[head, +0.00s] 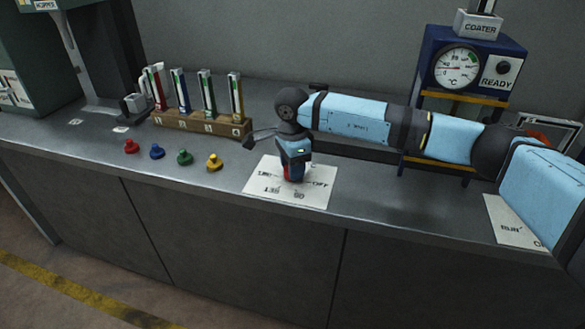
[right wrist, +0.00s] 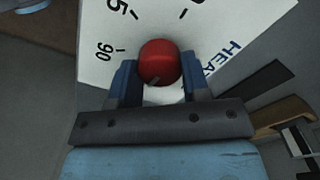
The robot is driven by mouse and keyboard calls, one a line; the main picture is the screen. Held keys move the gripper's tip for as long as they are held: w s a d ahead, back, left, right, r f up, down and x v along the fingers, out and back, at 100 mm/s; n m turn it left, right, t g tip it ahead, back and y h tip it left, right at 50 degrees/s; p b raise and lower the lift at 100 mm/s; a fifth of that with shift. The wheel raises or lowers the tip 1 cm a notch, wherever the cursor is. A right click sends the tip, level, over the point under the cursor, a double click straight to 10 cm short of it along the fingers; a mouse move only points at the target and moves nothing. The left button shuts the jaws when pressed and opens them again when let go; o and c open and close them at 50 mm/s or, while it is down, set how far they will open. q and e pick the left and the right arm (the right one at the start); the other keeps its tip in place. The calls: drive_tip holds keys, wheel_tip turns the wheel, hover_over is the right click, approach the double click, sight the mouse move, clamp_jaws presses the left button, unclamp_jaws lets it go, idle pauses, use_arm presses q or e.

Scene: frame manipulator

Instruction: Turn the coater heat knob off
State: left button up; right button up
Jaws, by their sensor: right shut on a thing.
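The red heat knob (right wrist: 158,62) stands on a white dial card marked HEAT (right wrist: 98,30) in the right wrist view. A "90" and part of another number show beside it. My right gripper (right wrist: 159,78) is shut on the knob, with one blue finger on each side. A small pale mark shows on the knob's near side. In the head view the gripper (head: 296,178) points down over the card (head: 262,188), which carries the word OFF on its right. The gripper hides most of the knob there. My left gripper is in neither view.
The coater (head: 427,55), with a round gauge and a READY sign, stands behind my right arm. Several coloured knobs (head: 185,157) and a wooden rack of tubes (head: 200,122) are to the left. Another white card (head: 510,225) lies at right. The counter's front edge is close.

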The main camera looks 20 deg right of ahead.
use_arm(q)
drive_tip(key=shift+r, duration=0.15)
use_arm(e)
drive_tip(key=shift+n, duration=0.7)
drive_tip(key=o, duration=0.9)
drive_tip(key=shift+o, duration=0.2)
use_arm(q)
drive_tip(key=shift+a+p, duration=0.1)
drive_tip(key=shift+p, duration=0.45)
use_arm(e)
wheel_tip(320, 180, up, 14)
drive_tip(key=shift+f, duration=0.15)
